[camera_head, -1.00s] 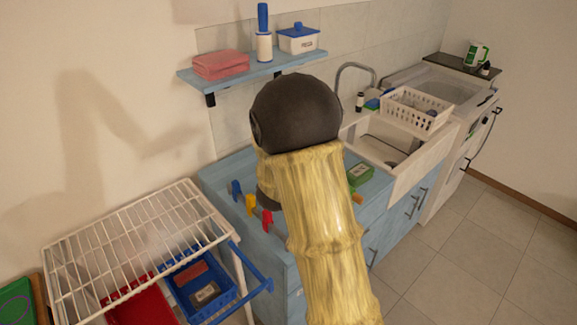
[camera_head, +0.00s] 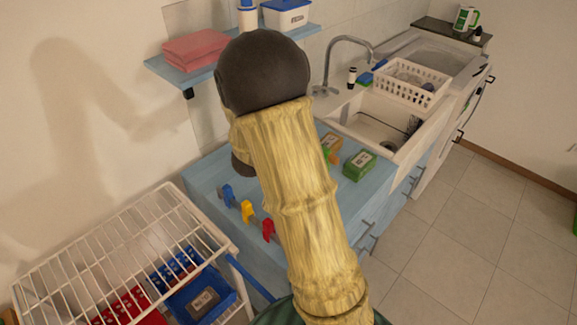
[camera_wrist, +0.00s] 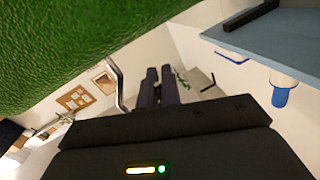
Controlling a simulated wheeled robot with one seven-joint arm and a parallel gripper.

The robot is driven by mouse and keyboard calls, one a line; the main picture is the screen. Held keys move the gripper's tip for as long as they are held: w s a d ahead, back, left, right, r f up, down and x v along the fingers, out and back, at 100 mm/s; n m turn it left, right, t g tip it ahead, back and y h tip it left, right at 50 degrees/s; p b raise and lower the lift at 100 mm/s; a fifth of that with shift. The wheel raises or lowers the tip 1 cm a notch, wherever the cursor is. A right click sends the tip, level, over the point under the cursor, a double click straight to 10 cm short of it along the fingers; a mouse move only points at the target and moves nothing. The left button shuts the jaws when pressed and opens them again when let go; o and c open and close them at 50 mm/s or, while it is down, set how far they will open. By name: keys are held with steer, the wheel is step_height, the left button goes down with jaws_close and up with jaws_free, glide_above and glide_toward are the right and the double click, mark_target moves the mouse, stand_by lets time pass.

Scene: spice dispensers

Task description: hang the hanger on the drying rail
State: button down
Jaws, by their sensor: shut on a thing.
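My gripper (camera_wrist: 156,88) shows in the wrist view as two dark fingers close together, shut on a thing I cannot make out. In the head view my own arm hides the gripper and whatever it holds. I do not see a hanger clearly in either view. A white wire rack (camera_head: 128,242) stands at the lower left of the head view, beside the blue counter. A blue bar (camera_head: 249,277) runs at its right side, partly behind my arm. I cannot tell which of these is the drying rail.
Blue, yellow and red clips (camera_head: 247,212) stand on the counter left of my arm. Green boxes (camera_head: 360,165) lie right of it. A sink (camera_head: 365,124) and white basket (camera_head: 411,83) are behind. A wall shelf (camera_head: 172,77) holds pink cloths. Tiled floor at right is clear.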

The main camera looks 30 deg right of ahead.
steer(key=shift+s, duration=0.15)
step_height(320, 180, down, 5)
steer(key=shift+r+p, duration=0.1)
steer(key=shift+p, duration=0.25)
steer(key=shift+w+a+f, duration=0.15)
steer(key=shift+w+f, duration=0.05)
steer(key=shift+f, duration=0.35)
steer(key=shift+s+r, duration=0.1)
steer(key=shift+s, duration=0.1)
steer(key=shift+f, duration=0.25)
steer(key=f, duration=0.3)
steer(key=shift+d+p, duration=0.2)
steer(key=shift+p, duration=0.1)
steer(key=shift+a+f, duration=0.1)
steer(key=shift+f, duration=0.35)
